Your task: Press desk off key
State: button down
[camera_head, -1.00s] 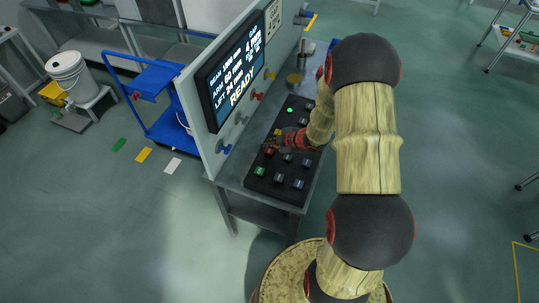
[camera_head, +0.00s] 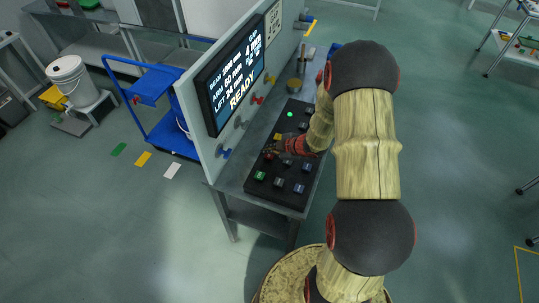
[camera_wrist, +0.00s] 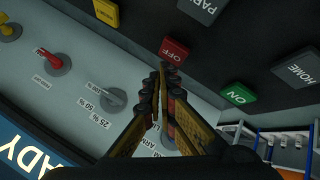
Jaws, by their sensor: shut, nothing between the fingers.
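The red OFF key (camera_wrist: 175,48) sits on the dark desk key panel (camera_wrist: 240,45) in the wrist view. My gripper (camera_wrist: 164,68) is shut and empty, its fingertips over the lower edge of the OFF key in that view. I cannot tell whether they touch it. The green ON key (camera_wrist: 239,94) lies right of and below the OFF key. In the head view my gripper (camera_head: 274,151) is low over the left side of the key panel (camera_head: 275,192) and largely covers the red key there.
The upright panel with the READY screen (camera_head: 235,80) and knobs (camera_head: 258,99) stands left of my gripper. A blue cart (camera_head: 165,105) stands beyond.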

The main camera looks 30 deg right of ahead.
aim_at(269, 156)
jog(key=shift+f, duration=0.2)
dwell(0.5)
jog(key=shift+f, duration=0.2)
jog(key=shift+f+b, duration=0.5)
dwell(0.7)
jog(key=shift+r, duration=0.1)
jog(key=shift+r+p, duration=0.8)
jog(key=shift+p, duration=0.1)
jog(key=shift+r, duration=0.1)
notch_tip(269, 156, up, 5)
jog(key=p, duration=0.4)
jog(key=shift+p, duration=0.35)
dwell(0.4)
